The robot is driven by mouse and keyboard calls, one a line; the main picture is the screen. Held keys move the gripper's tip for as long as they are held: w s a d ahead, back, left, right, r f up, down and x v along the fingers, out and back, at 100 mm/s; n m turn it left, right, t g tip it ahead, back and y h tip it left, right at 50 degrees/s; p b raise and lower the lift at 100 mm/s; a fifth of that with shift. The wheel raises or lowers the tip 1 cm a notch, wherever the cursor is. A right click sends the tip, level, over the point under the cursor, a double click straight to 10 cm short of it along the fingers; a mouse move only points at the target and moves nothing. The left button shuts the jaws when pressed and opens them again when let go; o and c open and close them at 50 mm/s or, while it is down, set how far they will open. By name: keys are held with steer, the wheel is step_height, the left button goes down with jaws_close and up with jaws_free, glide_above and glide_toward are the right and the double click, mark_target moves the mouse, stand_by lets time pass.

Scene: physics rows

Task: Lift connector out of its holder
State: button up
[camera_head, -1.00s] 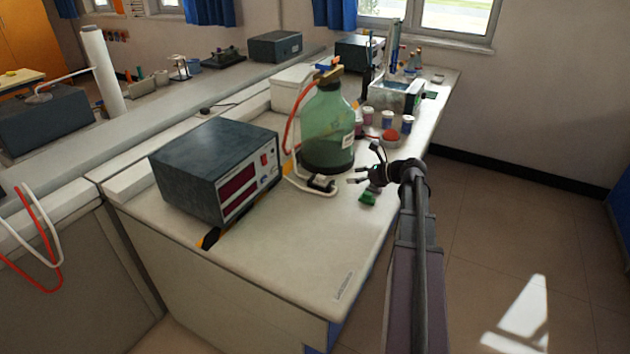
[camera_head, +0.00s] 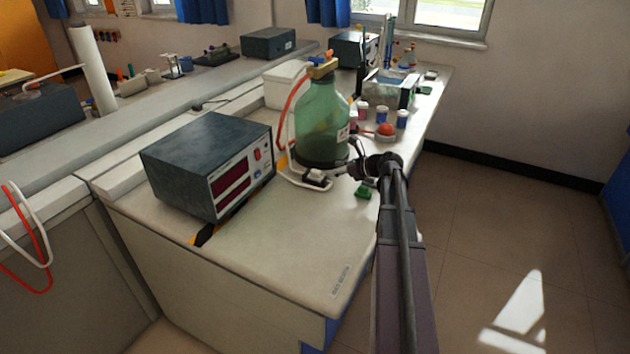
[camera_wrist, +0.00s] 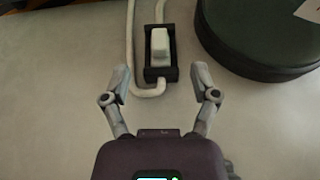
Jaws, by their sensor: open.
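The white connector (camera_wrist: 159,45) sits in its black holder (camera_wrist: 161,72) on the bench, with a white cable running from it. In the head view the connector (camera_head: 317,174) and holder (camera_head: 318,184) stand in front of the green bottle. My gripper (camera_wrist: 160,80) is open and empty in the wrist view, its fingers apart on either side, with the holder between and just ahead of them. In the head view my gripper (camera_head: 342,175) is right of the holder, low over the bench; its fingertips are small and partly unclear there.
The large green bottle (camera_head: 322,125) stands close behind the holder; its dark base (camera_wrist: 262,42) lies right of my fingers in the wrist view. A grey meter box (camera_head: 208,165) stands to the left. A small green item (camera_head: 363,191) lies nearby. The bench front (camera_head: 285,250) is clear.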

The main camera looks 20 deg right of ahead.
mark_target(320, 173)
steer(key=shift+b+x, duration=0.3)
steer(key=shift+x, duration=1.05)
steer(key=shift+w+a+f+b, duration=0.35)
steer(key=shift+w+f+b, duration=0.1)
steer(key=shift+f+b, duration=0.1)
steer(key=b+x, duration=0.1)
steer(key=x, duration=0.1)
steer(key=shift+w+a+f, duration=0.15)
steer(key=shift+f, duration=0.15)
steer(key=shift+w+a+f+b, duration=0.15)
steer(key=shift+w+a+b, duration=0.15)
steer(key=shift+w+a, duration=0.15)
steer(key=shift+d, duration=0.1)
steer(key=c, duration=1)
